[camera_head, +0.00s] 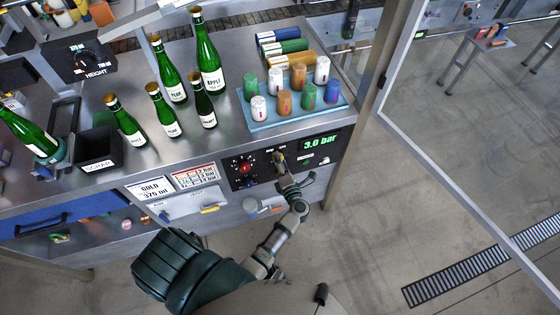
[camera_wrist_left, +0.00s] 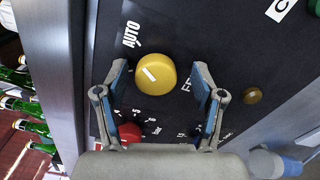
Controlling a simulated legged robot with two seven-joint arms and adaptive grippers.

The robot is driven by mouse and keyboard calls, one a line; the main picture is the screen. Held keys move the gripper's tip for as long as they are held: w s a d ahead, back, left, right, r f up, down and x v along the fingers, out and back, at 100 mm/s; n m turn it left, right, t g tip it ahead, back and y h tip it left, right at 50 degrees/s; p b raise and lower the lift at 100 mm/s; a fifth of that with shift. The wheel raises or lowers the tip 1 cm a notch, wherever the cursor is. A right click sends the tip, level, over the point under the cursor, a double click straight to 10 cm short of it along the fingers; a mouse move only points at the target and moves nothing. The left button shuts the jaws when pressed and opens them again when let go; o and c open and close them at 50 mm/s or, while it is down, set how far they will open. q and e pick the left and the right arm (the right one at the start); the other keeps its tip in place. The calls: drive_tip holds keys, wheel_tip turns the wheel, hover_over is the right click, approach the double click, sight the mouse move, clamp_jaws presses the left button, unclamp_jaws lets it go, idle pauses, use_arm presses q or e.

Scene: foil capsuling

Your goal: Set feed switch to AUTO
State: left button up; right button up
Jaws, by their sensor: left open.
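The feed switch is a round yellow knob (camera_wrist_left: 155,74) with a short white mark slanting toward its upper left. The word AUTO (camera_wrist_left: 131,35) is printed on the black panel above and left of it. In the left wrist view my left gripper (camera_wrist_left: 161,88) is open, with one finger on each side of the knob and gaps visible between. In the head view my left gripper (camera_head: 281,166) is at the control panel (camera_head: 233,181), below the "3.0 bar" display (camera_head: 320,142), and largely hides the knob. My right gripper is not in view.
A red knob (camera_wrist_left: 130,132) sits beside the switch, near the left finger. A small brass-coloured button (camera_wrist_left: 252,95) is to the right. Green bottles (camera_head: 172,75) and a blue tray (camera_head: 257,122) of coloured capsules stand on the bench above. Open floor lies at the right.

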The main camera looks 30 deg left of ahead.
use_arm(q)
drive_tip(key=v, duration=1.2)
drive_tip(key=shift+w, duration=0.1)
